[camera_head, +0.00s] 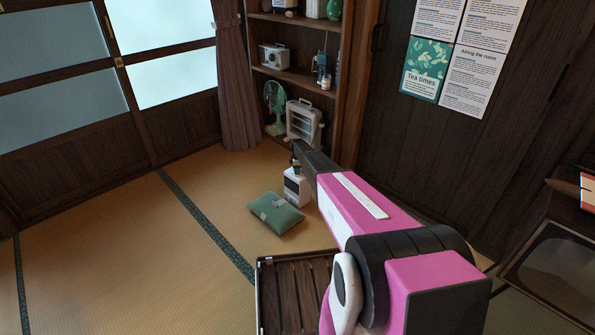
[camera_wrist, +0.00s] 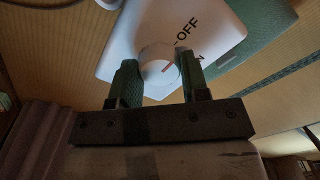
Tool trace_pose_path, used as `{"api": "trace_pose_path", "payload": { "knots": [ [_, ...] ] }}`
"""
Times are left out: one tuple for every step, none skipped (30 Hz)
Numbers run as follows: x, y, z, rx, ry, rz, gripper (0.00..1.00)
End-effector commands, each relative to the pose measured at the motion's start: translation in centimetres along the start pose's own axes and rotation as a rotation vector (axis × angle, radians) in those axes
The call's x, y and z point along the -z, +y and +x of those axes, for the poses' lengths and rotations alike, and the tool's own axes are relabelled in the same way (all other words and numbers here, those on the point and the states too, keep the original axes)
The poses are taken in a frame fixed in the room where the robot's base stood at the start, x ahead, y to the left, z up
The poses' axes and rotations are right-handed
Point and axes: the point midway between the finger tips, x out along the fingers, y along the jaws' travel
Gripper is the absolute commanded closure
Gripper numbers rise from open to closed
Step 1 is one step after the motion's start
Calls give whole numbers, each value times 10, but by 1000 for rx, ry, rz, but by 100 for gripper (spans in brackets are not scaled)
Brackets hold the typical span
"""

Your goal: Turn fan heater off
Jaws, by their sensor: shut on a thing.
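The fan heater (camera_head: 292,191) is a small white box standing on the tatami, with a dark front opening. In the wrist view, its white top (camera_wrist: 215,28) carries the word OFF and part of a second word. A round white knob (camera_wrist: 157,63) with a red mark sits on that top. My gripper (camera_wrist: 160,80) is shut on the knob, one green finger on each side. The red mark lies near the right finger, and the fingers hide the knob's sides. In the head view, my gripper (camera_head: 296,161) is over the heater's top, its tips small and dark.
A green cushion (camera_head: 276,214) lies on the floor left of the heater. A slatted wooden piece (camera_head: 290,290) is in front. Behind, a shelf holds a green fan (camera_head: 274,98) and another heater (camera_head: 304,122). The tatami (camera_head: 120,250) at left is clear.

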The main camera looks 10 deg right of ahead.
Motion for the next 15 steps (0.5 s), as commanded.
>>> {"api": "trace_pose_path", "payload": {
  "knots": [
    [0,0,0,-1,-1,-2,82],
    [0,0,0,-1,-1,-2,82],
    [0,0,0,-1,-1,-2,82],
    [0,0,0,-1,-1,-2,82],
    [0,0,0,-1,-1,-2,82],
    [0,0,0,-1,-1,-2,82],
    [0,0,0,-1,-1,-2,48],
    [0,0,0,-1,-1,-2,38],
    [0,0,0,-1,-1,-1,32],
    [0,0,0,0,-1,-1,32],
    [0,0,0,0,-1,-1,32],
    [0,0,0,0,-1,-1,32],
    [0,0,0,0,-1,-1,32],
    [0,0,0,0,-1,-1,32],
    [0,0,0,0,0,0,32]
  ]
}}
